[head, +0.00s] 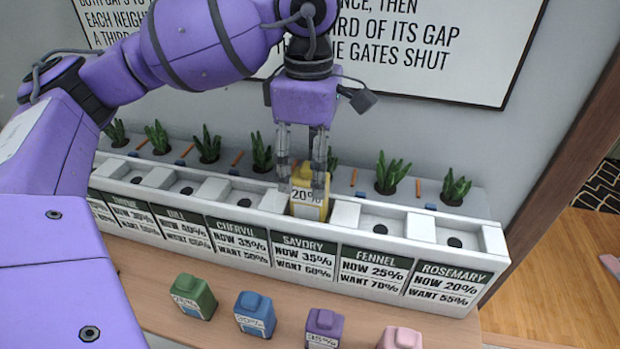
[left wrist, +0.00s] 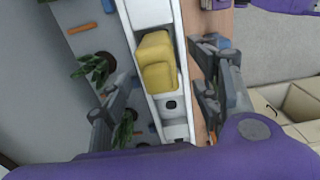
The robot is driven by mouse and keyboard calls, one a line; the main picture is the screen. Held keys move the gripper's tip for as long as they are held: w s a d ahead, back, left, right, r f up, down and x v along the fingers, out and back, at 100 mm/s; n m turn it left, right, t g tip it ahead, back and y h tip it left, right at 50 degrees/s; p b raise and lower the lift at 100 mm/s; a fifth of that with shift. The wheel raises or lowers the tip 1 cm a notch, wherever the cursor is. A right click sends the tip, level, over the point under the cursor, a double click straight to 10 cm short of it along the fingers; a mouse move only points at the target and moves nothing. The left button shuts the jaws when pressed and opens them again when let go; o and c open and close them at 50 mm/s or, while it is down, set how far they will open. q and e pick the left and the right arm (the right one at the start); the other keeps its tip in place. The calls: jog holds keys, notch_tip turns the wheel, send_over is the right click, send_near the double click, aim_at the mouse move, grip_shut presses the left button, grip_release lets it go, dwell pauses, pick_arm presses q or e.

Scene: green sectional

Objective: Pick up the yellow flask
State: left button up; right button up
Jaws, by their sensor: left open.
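The yellow flask (head: 309,203), labelled 20%, stands in the white planter's slot above the Savory label. It also shows in the left wrist view (left wrist: 157,64), seen from above. My left gripper (head: 307,180) points down over the flask, and its fingers partly hide it in the head view. In the left wrist view my left gripper (left wrist: 160,105) is open, its two fingers wide apart with the planter row between them. I cannot tell whether the fingers touch the flask. My right gripper is not in view.
The white planter (head: 345,215) has several empty slots beside the flask, with plants (head: 391,175) behind. A green flask (head: 193,297), a blue flask (head: 255,314), a purple flask (head: 324,328) and a pink flask (head: 400,338) stand in front. A wall sign (head: 420,45) hangs behind.

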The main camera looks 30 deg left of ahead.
aim_at(310, 187)
pick_arm(q)
notch_tip(310, 187, down, 5)
jog(key=shift+w+f+p, duration=0.1)
jog(key=shift+f+p, duration=0.1)
jog(key=shift+p, duration=0.2)
jog(key=shift+c, duration=0.4)
jog(key=c, duration=1.3)
jog(key=shift+r, duration=0.1)
